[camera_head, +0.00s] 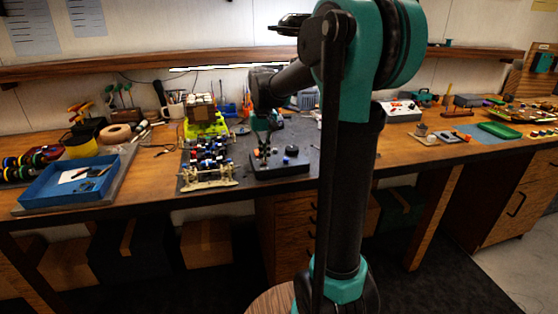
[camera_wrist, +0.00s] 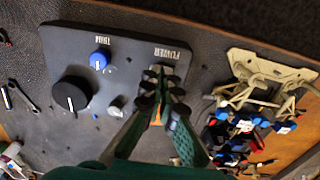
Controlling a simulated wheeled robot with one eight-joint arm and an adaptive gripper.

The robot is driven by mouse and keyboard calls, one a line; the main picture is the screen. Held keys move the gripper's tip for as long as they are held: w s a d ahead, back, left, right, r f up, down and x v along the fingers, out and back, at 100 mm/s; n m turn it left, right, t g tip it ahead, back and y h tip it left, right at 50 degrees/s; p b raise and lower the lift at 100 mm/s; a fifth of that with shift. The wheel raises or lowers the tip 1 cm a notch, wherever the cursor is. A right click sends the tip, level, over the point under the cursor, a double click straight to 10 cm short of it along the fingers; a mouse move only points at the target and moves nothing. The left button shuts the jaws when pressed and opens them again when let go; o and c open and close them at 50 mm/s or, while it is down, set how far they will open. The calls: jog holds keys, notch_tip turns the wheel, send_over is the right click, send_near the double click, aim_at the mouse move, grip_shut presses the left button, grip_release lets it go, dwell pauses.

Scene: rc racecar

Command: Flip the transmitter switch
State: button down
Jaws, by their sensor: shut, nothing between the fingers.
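The transmitter is a dark box (camera_wrist: 85,42) in the wrist view, with a blue TRIM knob (camera_wrist: 100,60), a large black knob (camera_wrist: 70,95) and a small grey knob (camera_wrist: 116,107). Its label near the right edge seems to read POWER. My gripper (camera_wrist: 160,72) is shut and empty, its fingertips over the panel just by that label. The switch there is mostly hidden by the fingers; a bit of orange (camera_wrist: 156,116) shows between them. In the head view the transmitter (camera_head: 285,168) lies on the bench with my gripper (camera_head: 264,154) over its left part. I cannot tell whether the fingers touch the switch.
The racecar chassis (camera_head: 207,165) stands close left of the transmitter; its pale end (camera_wrist: 265,75) shows in the wrist view. A blue tray (camera_head: 50,192) lies at the far left of the bench. A wrench (camera_wrist: 24,95) lies on the mat beyond the large knob.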

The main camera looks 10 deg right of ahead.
jog(key=shift+f, duration=0.5)
dwell(0.3)
jog(key=shift+r, duration=3.5)
jog(key=s+d+f, duration=0.1)
jog(key=s+f, duration=0.2)
jog(key=s+f+t, duration=0.1)
jog(key=s+f, duration=0.3)
jog(key=s+d+f+t, duration=0.1)
jog(key=s+f, duration=0.2)
jog(key=f, duration=0.1)
jog(key=shift+s+d+f, duration=0.2)
jog(key=shift+s+d, duration=0.05)
jog(key=shift+d, duration=0.05)
jog(key=s+d+f+t, duration=0.1)
jog(key=s+f+t, duration=0.1)
jog(key=s+f, duration=0.8)
jog(key=shift+s+d, duration=0.25)
jog(key=shift+s, duration=0.55)
